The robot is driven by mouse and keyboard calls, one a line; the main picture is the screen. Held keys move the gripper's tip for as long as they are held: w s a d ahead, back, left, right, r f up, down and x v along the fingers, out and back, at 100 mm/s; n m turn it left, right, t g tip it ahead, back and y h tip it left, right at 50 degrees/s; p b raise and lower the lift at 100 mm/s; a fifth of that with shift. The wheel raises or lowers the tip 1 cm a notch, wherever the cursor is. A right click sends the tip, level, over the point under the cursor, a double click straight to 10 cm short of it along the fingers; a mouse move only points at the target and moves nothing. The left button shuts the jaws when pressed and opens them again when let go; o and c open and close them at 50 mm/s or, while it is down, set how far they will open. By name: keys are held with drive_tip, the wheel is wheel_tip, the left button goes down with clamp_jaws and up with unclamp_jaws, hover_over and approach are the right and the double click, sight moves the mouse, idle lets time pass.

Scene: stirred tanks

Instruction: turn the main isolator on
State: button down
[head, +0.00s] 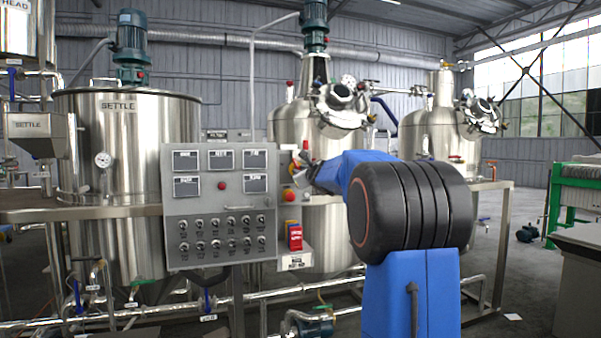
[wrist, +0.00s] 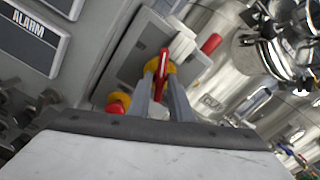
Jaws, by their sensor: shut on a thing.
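The main isolator is a red handle (wrist: 163,62) on a yellow round base (wrist: 151,67), on a grey box beside the control panel. In the wrist view the handle stands between my gripper's two grey fingers (wrist: 163,82), which are shut on it. The handle appears nearly in line with the fingers. In the head view my gripper (head: 303,172) reaches the right side of the panel, and the isolator is mostly hidden behind it. Its on and off marks cannot be read.
A red button on yellow (wrist: 118,103) sits close to the fingers, below the isolator; it shows in the head view (head: 289,194) too. The grey control panel (head: 220,262) with several knobs is left of my gripper. Red tags (head: 295,237) hang below. Steel tanks (head: 140,130) stand behind.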

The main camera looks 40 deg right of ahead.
drive_tip(key=m, duration=0.5)
drive_tip(key=shift+f, duration=0.15)
drive_tip(key=shift+m, duration=0.4)
drive_tip(key=c, duration=1.8)
unclamp_jaws()
drive_tip(key=v, duration=1.7)
drive_tip(key=shift+s, duration=0.2)
